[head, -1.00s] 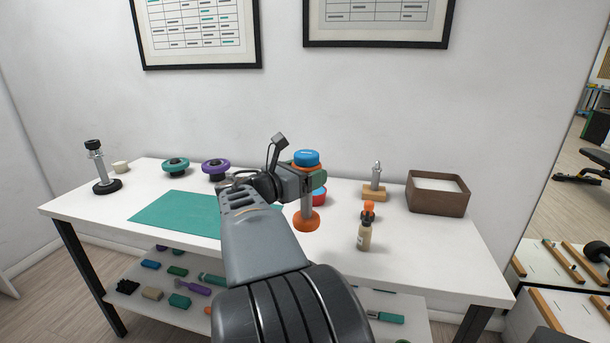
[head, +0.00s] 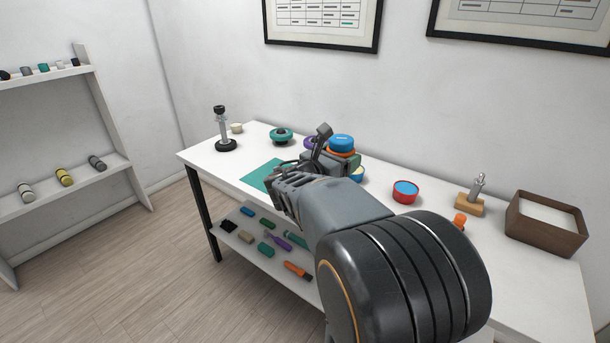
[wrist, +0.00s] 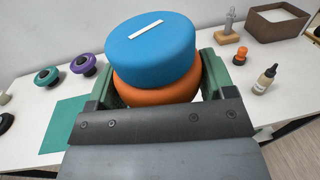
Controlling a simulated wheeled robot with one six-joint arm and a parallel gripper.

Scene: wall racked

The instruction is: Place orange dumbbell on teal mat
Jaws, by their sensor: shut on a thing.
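My gripper (wrist: 153,85) is shut on the orange dumbbell (wrist: 163,95), with a green-grey jaw on each side of its upper head. A blue disc (wrist: 152,45) with a white stripe sits directly on top of that orange head. In the head view the orange head (head: 341,153) shows beyond my arm, under the blue disc; the shaft and lower end are hidden. The teal mat (head: 259,177) lies flat on the white table, left of my gripper and partly covered by my arm in that view. It also shows at left in the wrist view (wrist: 62,124).
A teal disc (head: 281,135), a purple disc (wrist: 84,63) and a grey stand with a black base (head: 226,144) are behind and left of the mat. A red-rimmed tub (head: 405,191), a brown box (head: 546,223) and a dropper bottle (wrist: 265,79) are to the right.

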